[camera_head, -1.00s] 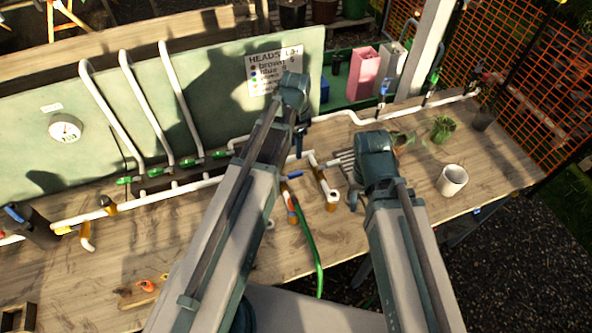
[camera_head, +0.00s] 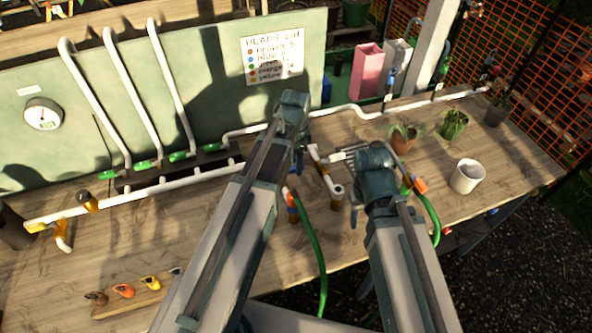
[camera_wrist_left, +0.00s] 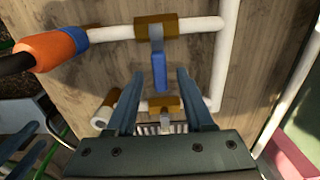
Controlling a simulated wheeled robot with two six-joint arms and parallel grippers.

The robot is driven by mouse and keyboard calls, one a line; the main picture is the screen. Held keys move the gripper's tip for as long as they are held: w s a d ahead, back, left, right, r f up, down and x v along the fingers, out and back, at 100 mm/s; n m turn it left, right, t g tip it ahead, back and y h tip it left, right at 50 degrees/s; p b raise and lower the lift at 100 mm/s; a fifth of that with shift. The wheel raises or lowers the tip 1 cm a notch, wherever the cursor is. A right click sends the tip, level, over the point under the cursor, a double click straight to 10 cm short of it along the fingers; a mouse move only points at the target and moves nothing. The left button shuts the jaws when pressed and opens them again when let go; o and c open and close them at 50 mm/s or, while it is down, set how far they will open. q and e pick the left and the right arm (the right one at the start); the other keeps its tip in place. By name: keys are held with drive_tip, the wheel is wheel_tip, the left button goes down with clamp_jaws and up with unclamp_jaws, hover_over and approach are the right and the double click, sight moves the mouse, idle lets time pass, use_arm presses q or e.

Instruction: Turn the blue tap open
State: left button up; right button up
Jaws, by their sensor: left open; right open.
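In the left wrist view a blue lever (camera_wrist_left: 158,70) hangs from a brass valve body (camera_wrist_left: 157,26) on a white pipe. My left gripper (camera_wrist_left: 157,78) is open, its fingers on either side of the lever's lower end with gaps showing. A second brass fitting (camera_wrist_left: 168,102) lies farther down between the fingers. In the head view my left gripper (camera_head: 299,165) is over the bench's middle and my arm hides the lever. My right gripper (camera_head: 353,203) is open and empty above the bench front.
An orange and blue hose connector (camera_wrist_left: 52,47) sits left of the valve. A green hose (camera_head: 316,255) drops over the bench edge. A white cup (camera_head: 467,176) and potted plants (camera_head: 453,124) stand at right. A green board (camera_head: 205,85) rises behind.

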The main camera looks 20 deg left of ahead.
use_arm(q)
drive_tip(key=shift+f, duration=0.4)
drive_tip(key=shift+r, duration=0.1)
clamp_jaws()
idle(1.1)
